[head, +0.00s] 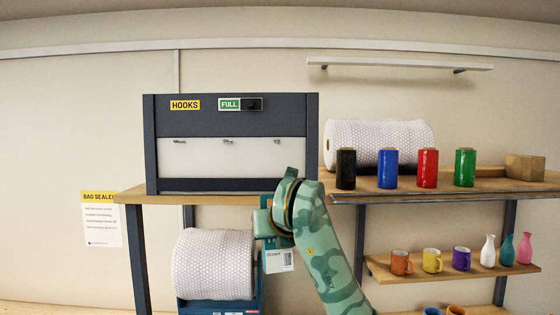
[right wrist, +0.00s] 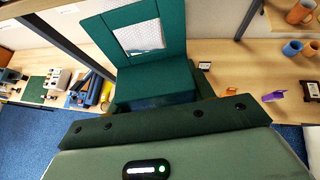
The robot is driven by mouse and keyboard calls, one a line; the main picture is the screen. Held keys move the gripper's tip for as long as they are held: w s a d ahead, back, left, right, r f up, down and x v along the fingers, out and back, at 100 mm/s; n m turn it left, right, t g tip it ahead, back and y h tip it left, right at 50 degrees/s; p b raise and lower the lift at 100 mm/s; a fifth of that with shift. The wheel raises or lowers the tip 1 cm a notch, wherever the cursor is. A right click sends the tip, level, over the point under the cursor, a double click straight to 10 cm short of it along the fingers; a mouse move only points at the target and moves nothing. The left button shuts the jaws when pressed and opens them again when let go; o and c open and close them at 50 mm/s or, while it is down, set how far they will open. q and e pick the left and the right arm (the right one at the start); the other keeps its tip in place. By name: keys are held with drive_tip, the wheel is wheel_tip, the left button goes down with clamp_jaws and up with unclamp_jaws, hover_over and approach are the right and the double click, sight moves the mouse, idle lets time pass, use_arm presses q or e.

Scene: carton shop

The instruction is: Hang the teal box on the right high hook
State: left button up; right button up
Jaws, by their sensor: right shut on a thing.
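My right gripper (head: 266,222) is at the end of the green camouflage arm, below the right part of the hook cabinet. It is shut on the teal box (right wrist: 155,84), which has a tall back panel with a cut-out window. In the head view the box is mostly hidden by my gripper and arm; a white barcode label (head: 279,261) shows below the gripper. The cabinet's light panel (head: 205,158) carries small hooks in a row, with the right hook (head: 277,140) above and apart from the box. My left gripper is not in view.
A bubble-wrap roll (head: 213,263) stands under the shelf, close left of my gripper. The wooden shelf (head: 450,188) at right bears a black spool (head: 346,168), coloured spools and another roll (head: 378,143). Mugs and vases stand on a lower shelf (head: 400,275). A sign reads FULL (head: 230,104).

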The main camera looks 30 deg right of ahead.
drive_tip(key=r+p, duration=0.1)
drive_tip(key=r, duration=0.3)
drive_tip(key=r+p, duration=0.2)
drive_tip(key=r, duration=0.3)
drive_tip(key=r+p, duration=0.1)
drive_tip(key=r, duration=0.3)
drive_tip(key=shift+s+d+r, duration=0.15)
drive_tip(key=shift+s+r, duration=0.1)
drive_tip(key=shift+s, duration=0.15)
drive_tip(key=shift+d+r, duration=0.15)
drive_tip(key=shift+w+d, duration=0.3)
drive_tip(key=shift+w, duration=0.1)
drive_tip(key=w+d, duration=0.1)
drive_tip(key=w, duration=0.1)
drive_tip(key=w+d, duration=0.1)
drive_tip(key=w, duration=0.1)
drive_tip(key=w+d, duration=0.2)
drive_tip(key=shift+w+f, duration=0.3)
drive_tip(key=shift+f, duration=0.1)
drive_tip(key=shift+w+d+f, duration=0.25)
drive_tip(key=shift+w+f, duration=0.05)
drive_tip(key=shift+w, duration=0.15)
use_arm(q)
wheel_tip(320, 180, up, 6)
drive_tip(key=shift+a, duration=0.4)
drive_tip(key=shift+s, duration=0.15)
use_arm(e)
drive_tip(key=shift+f, duration=0.15)
